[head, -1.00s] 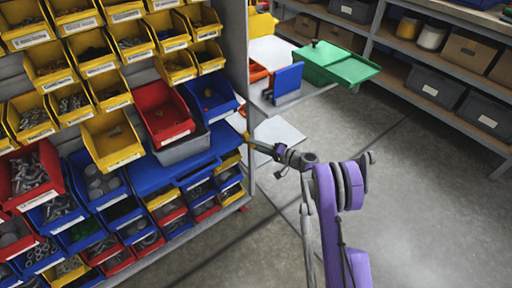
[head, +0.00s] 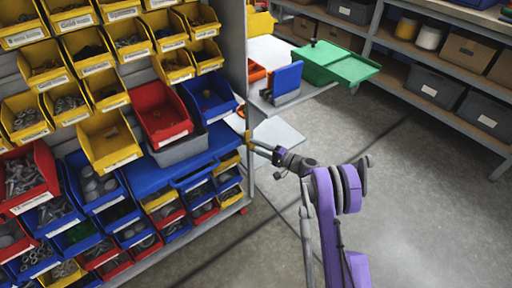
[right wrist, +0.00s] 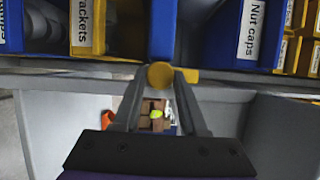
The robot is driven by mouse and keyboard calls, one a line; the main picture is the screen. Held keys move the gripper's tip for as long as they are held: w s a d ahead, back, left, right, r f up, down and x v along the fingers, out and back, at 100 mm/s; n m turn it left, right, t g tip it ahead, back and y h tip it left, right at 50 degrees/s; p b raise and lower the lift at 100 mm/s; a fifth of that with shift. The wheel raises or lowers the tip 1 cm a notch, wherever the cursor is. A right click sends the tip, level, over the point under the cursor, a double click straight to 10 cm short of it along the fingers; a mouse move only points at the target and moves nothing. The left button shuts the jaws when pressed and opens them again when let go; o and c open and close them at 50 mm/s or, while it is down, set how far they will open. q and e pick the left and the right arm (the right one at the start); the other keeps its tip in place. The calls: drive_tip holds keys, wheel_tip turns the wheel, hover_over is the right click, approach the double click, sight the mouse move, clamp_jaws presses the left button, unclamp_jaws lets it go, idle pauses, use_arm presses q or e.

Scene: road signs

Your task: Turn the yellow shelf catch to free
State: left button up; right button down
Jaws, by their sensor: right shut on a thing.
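The yellow shelf catch (right wrist: 161,75) shows in the right wrist view as a round yellow knob with a short yellow piece reaching to the right, at the shelf edge. My right gripper (right wrist: 158,78) is shut on it, a finger on each side. In the head view the catch (head: 247,134) is a small yellow spot at the rack's upright, and my right gripper (head: 251,144) reaches it from the right. The fingers partly hide it there. My left gripper is not in view.
The rack left of the gripper holds yellow, red and blue bins (head: 165,112). A green tray (head: 340,68) and a blue upright piece (head: 287,78) stand on a side shelf above the arm. The floor (head: 420,200) at right is clear.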

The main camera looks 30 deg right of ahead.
drive_tip(key=shift+c, duration=2.4)
unclamp_jaws()
drive_tip(key=p+v, duration=0.1)
drive_tip(key=v, duration=1)
drive_tip(key=shift+w, duration=0.1)
